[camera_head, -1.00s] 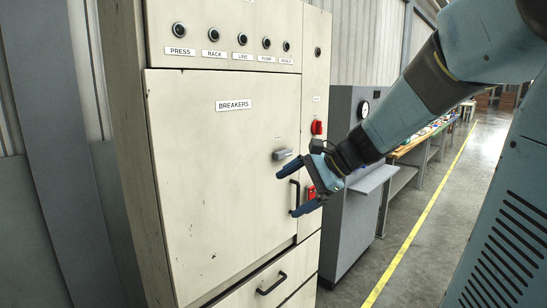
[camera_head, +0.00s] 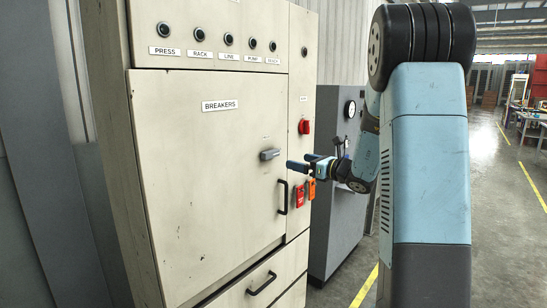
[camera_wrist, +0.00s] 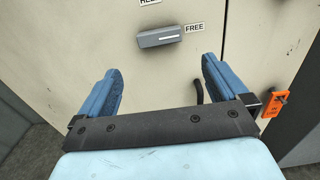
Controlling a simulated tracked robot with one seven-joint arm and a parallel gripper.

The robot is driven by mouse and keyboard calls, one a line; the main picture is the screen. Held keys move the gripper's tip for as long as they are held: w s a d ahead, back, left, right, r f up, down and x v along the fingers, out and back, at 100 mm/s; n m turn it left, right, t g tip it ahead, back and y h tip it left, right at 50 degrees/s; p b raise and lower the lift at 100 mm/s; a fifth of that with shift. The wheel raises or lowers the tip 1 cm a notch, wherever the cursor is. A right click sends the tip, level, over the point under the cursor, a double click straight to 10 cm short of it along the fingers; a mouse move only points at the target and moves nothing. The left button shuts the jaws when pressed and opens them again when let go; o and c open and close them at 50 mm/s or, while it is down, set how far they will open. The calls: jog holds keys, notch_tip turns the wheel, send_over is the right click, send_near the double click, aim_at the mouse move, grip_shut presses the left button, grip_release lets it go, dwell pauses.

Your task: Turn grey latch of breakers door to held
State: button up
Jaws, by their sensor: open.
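The breakers door (camera_head: 210,170) is a cream cabinet panel labelled BREAKERS, and it looks shut. Its grey latch (camera_head: 270,154) is a small block near the door's right edge, lying roughly level. In the wrist view the latch (camera_wrist: 159,37) points toward the FREE label (camera_wrist: 194,28); a second, partly cut-off label (camera_wrist: 150,2) sits above it. My gripper (camera_head: 298,168) is right of and slightly below the latch in the head view, apart from it. In the wrist view its blue fingers (camera_wrist: 162,75) are spread and empty, with the latch ahead between their directions.
A black door handle (camera_head: 283,197) stands out below the latch. A red switch (camera_head: 304,127) and red and orange tags (camera_head: 299,196) are on the narrow panel to the right. A grey cabinet (camera_head: 335,200) stands beyond. Round buttons (camera_head: 228,39) line the top.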

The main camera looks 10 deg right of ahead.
aim_at(273, 155)
jog(key=x, duration=1.2)
jog(key=shift+w+a, duration=0.15)
